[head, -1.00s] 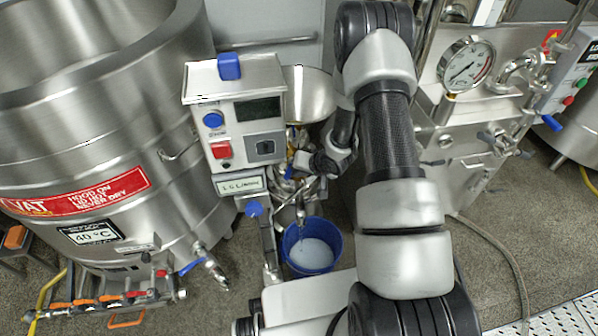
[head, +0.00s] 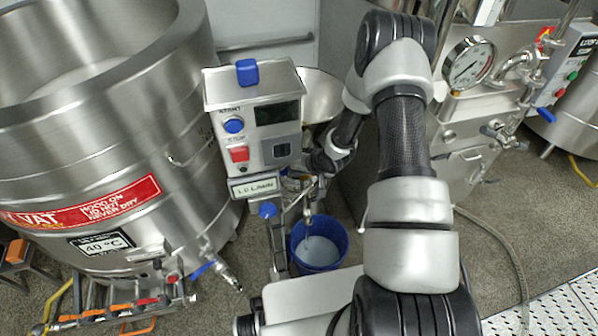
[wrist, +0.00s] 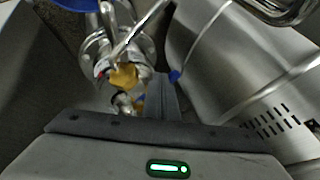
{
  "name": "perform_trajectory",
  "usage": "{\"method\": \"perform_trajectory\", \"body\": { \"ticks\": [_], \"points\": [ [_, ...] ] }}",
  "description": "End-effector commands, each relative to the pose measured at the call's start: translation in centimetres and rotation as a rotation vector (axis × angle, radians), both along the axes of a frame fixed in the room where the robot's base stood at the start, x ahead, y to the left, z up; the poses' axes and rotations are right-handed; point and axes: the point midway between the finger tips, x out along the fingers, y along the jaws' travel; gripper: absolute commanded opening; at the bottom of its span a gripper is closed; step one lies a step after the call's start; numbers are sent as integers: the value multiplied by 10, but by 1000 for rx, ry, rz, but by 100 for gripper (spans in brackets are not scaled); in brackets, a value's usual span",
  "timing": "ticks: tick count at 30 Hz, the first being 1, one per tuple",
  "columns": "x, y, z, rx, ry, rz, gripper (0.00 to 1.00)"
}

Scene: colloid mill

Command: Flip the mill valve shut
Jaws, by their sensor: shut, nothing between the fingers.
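The mill's control box (head: 268,122) stands on a stand in the middle of the head view. My gripper (head: 318,168) is behind and right of it, low beside the mill's pipework. The gripper looks shut and empty. The fingertips are hard to make out. A steel outlet pipe (head: 308,218) points down to a blue bucket (head: 319,246) holding pale liquid. In the wrist view, steel pipework with a yellowish part (wrist: 124,76) lies just beyond the gripper body. The valve is mostly hidden in the head view.
A large steel vat (head: 100,150) fills the left, with its own blue-handled tap (head: 203,270). A steel machine with a pressure gauge (head: 467,64) stands at the right. A hose runs over the floor there. Room around the gripper is tight.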

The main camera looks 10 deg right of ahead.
Motion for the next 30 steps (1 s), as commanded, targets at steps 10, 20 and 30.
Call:
{"method": "perform_trajectory", "body": {
  "ticks": [10, 20, 30],
  "points": [
    [13, 26, -2, 2, 3, 1, 0],
    [25, 38, -2, 1, 2, 2, 0],
    [31, 43, 0, 3, -2, 2, 0]
  ]
}}
